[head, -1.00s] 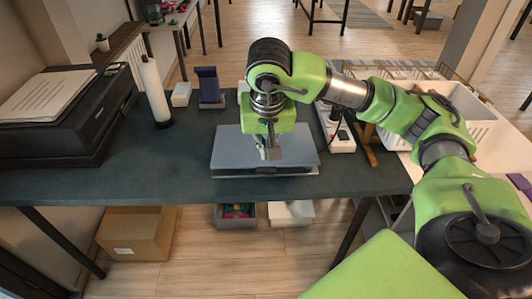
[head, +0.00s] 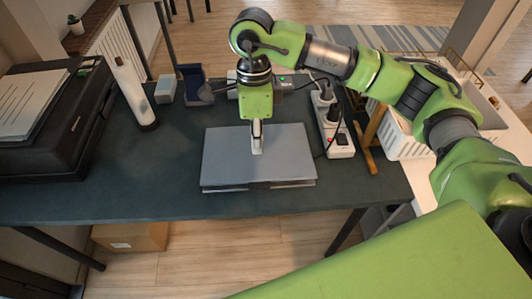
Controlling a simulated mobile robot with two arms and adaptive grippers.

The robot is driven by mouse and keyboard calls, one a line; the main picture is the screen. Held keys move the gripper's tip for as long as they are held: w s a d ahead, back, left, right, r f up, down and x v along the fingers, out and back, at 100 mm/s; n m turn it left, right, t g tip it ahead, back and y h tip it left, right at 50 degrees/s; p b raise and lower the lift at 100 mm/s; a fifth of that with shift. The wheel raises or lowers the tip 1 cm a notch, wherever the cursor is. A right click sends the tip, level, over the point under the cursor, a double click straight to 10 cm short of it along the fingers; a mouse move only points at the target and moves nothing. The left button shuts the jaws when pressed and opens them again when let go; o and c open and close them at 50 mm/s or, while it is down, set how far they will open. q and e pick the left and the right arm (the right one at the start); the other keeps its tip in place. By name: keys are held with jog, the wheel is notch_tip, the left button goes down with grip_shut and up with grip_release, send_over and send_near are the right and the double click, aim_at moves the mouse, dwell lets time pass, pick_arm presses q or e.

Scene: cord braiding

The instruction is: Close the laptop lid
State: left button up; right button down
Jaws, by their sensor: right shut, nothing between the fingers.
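The grey laptop (head: 225,160) lies on the dark table, and its lid is down nearly flat over the base. A thin gap or edge line shows along its front; I cannot tell whether it is fully shut. My right gripper (head: 257,148) points down over the middle of the lid with its fingers shut and empty. The fingertips are at or just above the lid; touching is hard to tell. My left gripper is not in the view.
A black printer (head: 50,150) with papers stands at the left, beside a white roll on a stand (head: 136,95). A phone holder (head: 194,82) stands behind. A power strip (head: 334,130) and a white basket (head: 410,135) are at the right. The table front is clear.

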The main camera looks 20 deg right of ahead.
jog(key=p, duration=0.1)
send_near(259, 188)
jog(key=f+p, duration=0.1)
jog(key=f, duration=0.2)
jog(key=f+p, duration=0.1)
jog(key=f, duration=0.1)
jog(key=shift+s+f+p, duration=0.2)
jog(key=shift+s+p, duration=0.05)
jog(key=shift+p, duration=0.1)
jog(key=shift+f, duration=0.6)
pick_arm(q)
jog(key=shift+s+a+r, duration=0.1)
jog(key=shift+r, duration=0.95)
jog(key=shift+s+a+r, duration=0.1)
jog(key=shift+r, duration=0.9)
pick_arm(e)
jog(key=shift+f, duration=0.1)
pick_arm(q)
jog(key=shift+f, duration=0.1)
pick_arm(e)
jog(key=shift+f, duration=0.1)
